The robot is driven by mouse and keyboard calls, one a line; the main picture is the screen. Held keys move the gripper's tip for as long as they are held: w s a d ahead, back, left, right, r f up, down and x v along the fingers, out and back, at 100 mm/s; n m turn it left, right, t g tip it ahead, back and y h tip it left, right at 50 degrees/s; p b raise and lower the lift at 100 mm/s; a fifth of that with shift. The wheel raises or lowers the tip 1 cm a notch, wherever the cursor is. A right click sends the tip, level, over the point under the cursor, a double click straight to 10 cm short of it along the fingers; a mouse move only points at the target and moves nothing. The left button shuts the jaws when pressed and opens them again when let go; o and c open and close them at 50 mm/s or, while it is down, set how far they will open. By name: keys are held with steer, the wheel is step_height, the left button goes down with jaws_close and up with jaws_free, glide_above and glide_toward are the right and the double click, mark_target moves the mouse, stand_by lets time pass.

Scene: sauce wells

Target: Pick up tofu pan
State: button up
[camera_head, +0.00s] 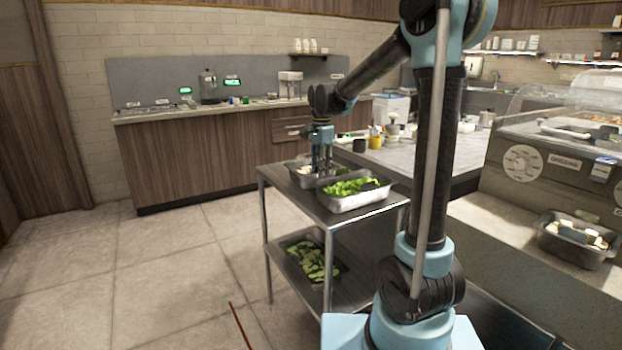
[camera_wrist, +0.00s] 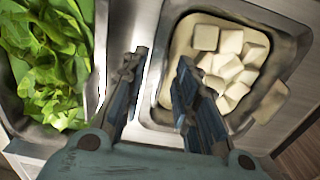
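The tofu pan (camera_head: 303,181) is a metal pan on the far part of the cart's top shelf. In the wrist view, the tofu pan (camera_wrist: 272,22) holds several white cubes and a tan flat piece lies at its right edge. My gripper (camera_head: 321,171) points down at this pan. In the wrist view, the fingers of my gripper (camera_wrist: 161,60) are spread, with the pan's left wall showing between them. The right finger is over the pan's inside and the left one is over the outside. Their exact height is unclear.
A pan of leafy greens (camera_head: 357,203) stands close beside the tofu pan. The metal cart (camera_head: 328,215) has a lower shelf with a tray of greens (camera_head: 312,260). A counter (camera_head: 430,160) lies behind it, and another pan (camera_head: 575,245) sits at right. Floor at left is clear.

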jaws_close()
steer(key=shift+r, duration=0.1)
step_height(320, 180, up, 10)
steer(key=shift+f, duration=0.1)
stand_by(0.6)
